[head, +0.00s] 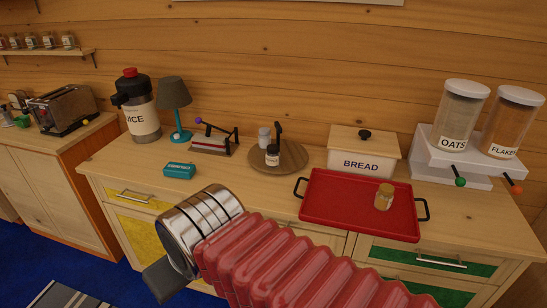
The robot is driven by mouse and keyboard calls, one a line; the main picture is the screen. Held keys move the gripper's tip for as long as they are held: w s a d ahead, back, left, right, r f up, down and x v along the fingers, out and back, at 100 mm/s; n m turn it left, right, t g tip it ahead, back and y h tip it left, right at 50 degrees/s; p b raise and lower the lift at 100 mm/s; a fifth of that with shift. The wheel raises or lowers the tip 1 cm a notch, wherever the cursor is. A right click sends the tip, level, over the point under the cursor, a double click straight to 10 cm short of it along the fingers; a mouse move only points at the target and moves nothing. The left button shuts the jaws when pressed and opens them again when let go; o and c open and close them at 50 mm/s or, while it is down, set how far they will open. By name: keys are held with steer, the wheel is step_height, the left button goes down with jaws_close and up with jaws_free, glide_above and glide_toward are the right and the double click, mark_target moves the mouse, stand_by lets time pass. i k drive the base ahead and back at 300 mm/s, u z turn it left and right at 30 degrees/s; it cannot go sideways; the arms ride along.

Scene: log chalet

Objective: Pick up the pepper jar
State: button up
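No label here is readable as pepper, so I cannot tell which jar is the pepper jar. A small dark jar with a white label (272,156) stands on a round wooden board (296,158) at the middle back of the counter. Another small jar, yellowish-brown (384,197), stands on the right part of a red tray (340,211). Several small jars (31,42) line a wall shelf at far left. My gripper (163,282) shows only as a dark grey part past the chrome rings, low in front of the counter, apart from all jars. Its fingers are not clear.
On the counter stand a juice dispenser (138,108), a teal lamp (176,105), a teal box (179,170), a bread box (362,153) and oats and flakes dispensers (462,125). A grey shaker (264,137) and a dark upright thing crowd the labelled jar.

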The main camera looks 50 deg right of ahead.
mark_target(272, 155)
steer(key=u, duration=0.05)
steer(key=i, duration=1)
steer(key=z, duration=0.05)
